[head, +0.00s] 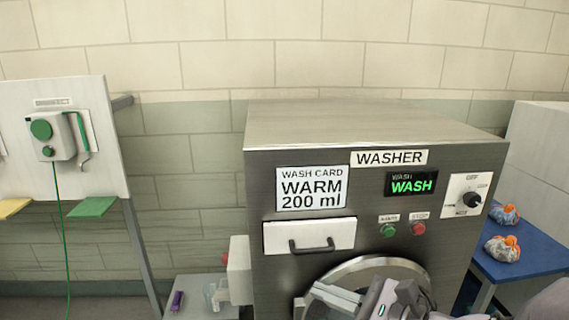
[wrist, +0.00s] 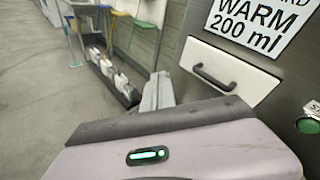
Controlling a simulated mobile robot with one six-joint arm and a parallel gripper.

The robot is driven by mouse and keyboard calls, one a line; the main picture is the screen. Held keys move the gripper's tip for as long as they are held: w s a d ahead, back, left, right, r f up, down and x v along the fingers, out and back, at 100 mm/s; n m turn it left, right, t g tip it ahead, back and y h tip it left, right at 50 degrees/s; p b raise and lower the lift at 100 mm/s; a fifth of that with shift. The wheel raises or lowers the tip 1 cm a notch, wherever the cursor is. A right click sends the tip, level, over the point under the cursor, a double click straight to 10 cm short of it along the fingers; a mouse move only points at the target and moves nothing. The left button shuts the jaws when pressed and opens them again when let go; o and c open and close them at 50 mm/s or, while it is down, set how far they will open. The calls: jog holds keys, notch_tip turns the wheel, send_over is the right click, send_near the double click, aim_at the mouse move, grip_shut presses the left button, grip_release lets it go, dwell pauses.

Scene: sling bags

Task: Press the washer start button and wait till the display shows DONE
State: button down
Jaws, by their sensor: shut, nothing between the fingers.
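The washer (head: 375,120) is a grey metal box in the middle of the head view. Its display (head: 412,184) reads WASH in green letters. The green start button (head: 388,230) sits below the display, with a red stop button (head: 419,228) to its right. The start button also shows at the right edge of the wrist view (wrist: 308,125). My gripper (head: 340,298) is low in front of the round door, below the buttons and apart from them. It is shut and empty. Its fingertips are partly hidden in the wrist view by the gripper body.
A white drawer (head: 308,236) with a dark handle and a WASH CARD label (head: 311,188) are left of the buttons. A dial (head: 466,197) is to the right. A blue table (head: 530,256) holds two bundles. A low stand (head: 190,290) holds small items at left.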

jog(key=s+a+f+n+g+h, duration=0.1)
jog(key=s+a+n+g+h, duration=0.2)
jog(key=s+n, duration=0.35)
jog(key=s+a+f+n+g, duration=0.2)
jog(key=s+a+n+g, duration=0.25)
jog(key=s, duration=0.25)
jog(key=s+d+r+n+t+h, duration=0.2)
jog(key=s+d+n+h, duration=0.1)
jog(key=d+n+h, duration=0.3)
jog(key=shift+d+n+t, duration=0.35)
jog(key=shift+d+n, duration=0.05)
jog(key=shift+d, duration=0.45)
jog(key=shift+r, duration=0.1)
dwell(5.1)
